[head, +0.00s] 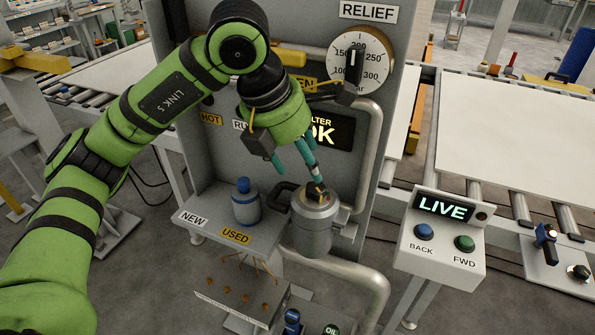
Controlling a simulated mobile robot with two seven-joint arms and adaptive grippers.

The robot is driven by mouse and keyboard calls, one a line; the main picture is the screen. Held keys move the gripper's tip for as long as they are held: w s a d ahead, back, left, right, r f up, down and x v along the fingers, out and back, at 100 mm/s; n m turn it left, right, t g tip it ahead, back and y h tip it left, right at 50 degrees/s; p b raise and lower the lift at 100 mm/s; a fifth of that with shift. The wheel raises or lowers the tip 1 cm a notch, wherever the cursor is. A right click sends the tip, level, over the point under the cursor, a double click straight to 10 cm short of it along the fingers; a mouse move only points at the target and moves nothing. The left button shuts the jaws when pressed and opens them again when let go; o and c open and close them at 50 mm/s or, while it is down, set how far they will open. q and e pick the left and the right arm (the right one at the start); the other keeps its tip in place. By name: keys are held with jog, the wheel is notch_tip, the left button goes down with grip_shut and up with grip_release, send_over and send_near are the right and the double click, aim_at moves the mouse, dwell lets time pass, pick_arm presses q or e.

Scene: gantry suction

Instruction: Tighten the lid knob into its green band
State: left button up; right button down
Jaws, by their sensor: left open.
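The lid knob (317,192) is a small dark piece with yellow and red marks on top of a grey metal canister (312,225). The canister stands in front of the grey panel, by a pipe. My left gripper (315,174) comes down from above, its teal and black fingers pointing at the knob. The fingertips are open and at or just above the knob; I cannot tell whether they touch it. They partly cover the knob. I cannot make out the green band or where the knob's pointer stands. My right gripper is not in view.
A blue-grey canister (246,203) stands on the shelf marked NEW and USED, left of the lid. A LIVE button box (440,240) stands at right, before the conveyor.

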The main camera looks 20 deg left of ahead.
aim_at(314, 186)
pick_arm(q)
jog(key=shift+d+f+n, duration=0.15)
jog(key=shift+f+n, duration=0.15)
jog(key=p+x, duration=0.2)
jog(key=x, duration=0.3)
jog(key=shift+d+f, duration=0.15)
jog(key=shift+f, duration=0.1)
jog(key=shift+w+f, duration=0.2)
jog(key=shift+f, duration=0.2)
jog(key=c, duration=1.1)
